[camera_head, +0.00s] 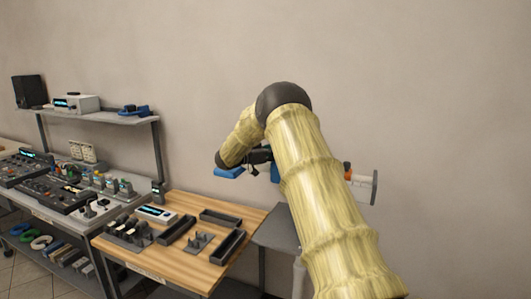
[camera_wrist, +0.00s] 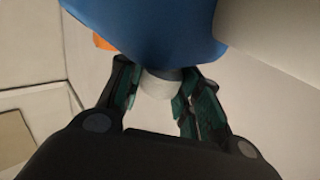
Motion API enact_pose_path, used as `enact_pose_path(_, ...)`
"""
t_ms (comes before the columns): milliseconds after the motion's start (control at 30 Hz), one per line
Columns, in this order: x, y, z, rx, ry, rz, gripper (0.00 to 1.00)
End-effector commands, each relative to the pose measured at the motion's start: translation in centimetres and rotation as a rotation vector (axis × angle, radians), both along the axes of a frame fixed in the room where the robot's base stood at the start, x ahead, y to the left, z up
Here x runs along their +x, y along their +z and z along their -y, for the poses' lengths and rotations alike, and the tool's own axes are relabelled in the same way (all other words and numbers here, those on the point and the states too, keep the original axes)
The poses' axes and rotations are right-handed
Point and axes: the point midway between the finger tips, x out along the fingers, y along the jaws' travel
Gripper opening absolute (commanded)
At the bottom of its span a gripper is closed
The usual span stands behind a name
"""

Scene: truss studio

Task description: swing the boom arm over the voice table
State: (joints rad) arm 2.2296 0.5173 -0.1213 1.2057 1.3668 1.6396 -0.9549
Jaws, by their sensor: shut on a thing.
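My gripper (camera_wrist: 157,92) is shut on a short pale cylindrical knob (camera_wrist: 158,80) just below a large blue part (camera_wrist: 150,25) of what looks like the boom arm. In the head view my gripper (camera_head: 260,156) is small and dark, partly behind my arm. Blue pieces show beside it, one at the left (camera_head: 229,172). A white and orange piece with an end plate (camera_head: 362,184) shows right of my arm; my arm hides whatever lies between. The wood-topped table (camera_head: 190,236), likely the voice table, stands below and left of my gripper.
Dark trays (camera_head: 229,246) and a small device with a lit display (camera_head: 156,214) sit on the wood table. A grey surface (camera_head: 277,228) adjoins its right. A mixer bench (camera_head: 70,196) with a raised shelf (camera_head: 100,119) stands left. A plain wall is behind.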

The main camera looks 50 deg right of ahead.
Motion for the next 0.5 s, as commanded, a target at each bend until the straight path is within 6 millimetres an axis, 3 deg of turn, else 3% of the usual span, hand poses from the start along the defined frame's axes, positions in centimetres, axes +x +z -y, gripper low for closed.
enact_pose_path(200,-1.4,-0.1,1.6,-0.001,-0.039,0.0,0.0)
enact_pose_path(500,-1.6,0.1,1.9,-0.003,-0.043,0.0,0.0)
